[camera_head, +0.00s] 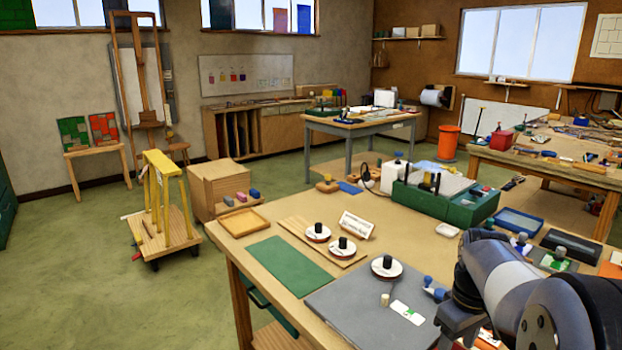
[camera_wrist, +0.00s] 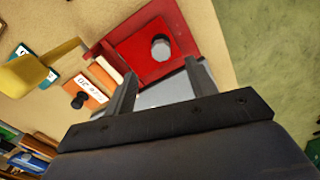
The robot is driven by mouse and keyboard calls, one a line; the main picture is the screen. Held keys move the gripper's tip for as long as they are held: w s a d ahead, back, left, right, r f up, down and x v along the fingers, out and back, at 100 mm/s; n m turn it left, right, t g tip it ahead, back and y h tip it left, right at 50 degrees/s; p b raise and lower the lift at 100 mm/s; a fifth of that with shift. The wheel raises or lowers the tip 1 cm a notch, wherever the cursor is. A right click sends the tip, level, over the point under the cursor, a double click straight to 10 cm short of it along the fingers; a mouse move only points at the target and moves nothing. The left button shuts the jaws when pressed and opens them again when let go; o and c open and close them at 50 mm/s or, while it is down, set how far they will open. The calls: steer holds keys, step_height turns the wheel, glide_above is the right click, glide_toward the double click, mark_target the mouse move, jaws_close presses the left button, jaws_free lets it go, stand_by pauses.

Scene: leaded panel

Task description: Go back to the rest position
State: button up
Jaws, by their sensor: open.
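My gripper (camera_wrist: 160,78) is open in the wrist view, its two grey fingers apart with a pale grey surface showing between them. A red square piece (camera_wrist: 150,25) with a round grey part at its middle lies just beyond the fingertips. I cannot tell whether the fingers touch it. In the head view my arm reaches over the near right part of the bench (camera_head: 415,225), and the fingertips are cut off or hidden at the lower edge.
On the bench are a grey mat (camera_head: 345,300), a green mat (camera_head: 288,265), several white-and-black round pieces, a green box (camera_head: 470,205) and a blue tray (camera_head: 518,222). A yellow-framed cart (camera_head: 165,215) stands left. The green floor (camera_head: 75,290) at left is clear.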

step_height(320, 180, down, 9)
steer(key=shift+f, duration=0.2)
steer(key=shift+s+a+r, duration=0.1)
steer(key=shift+s+a, duration=0.1)
steer(key=shift+a, duration=0.1)
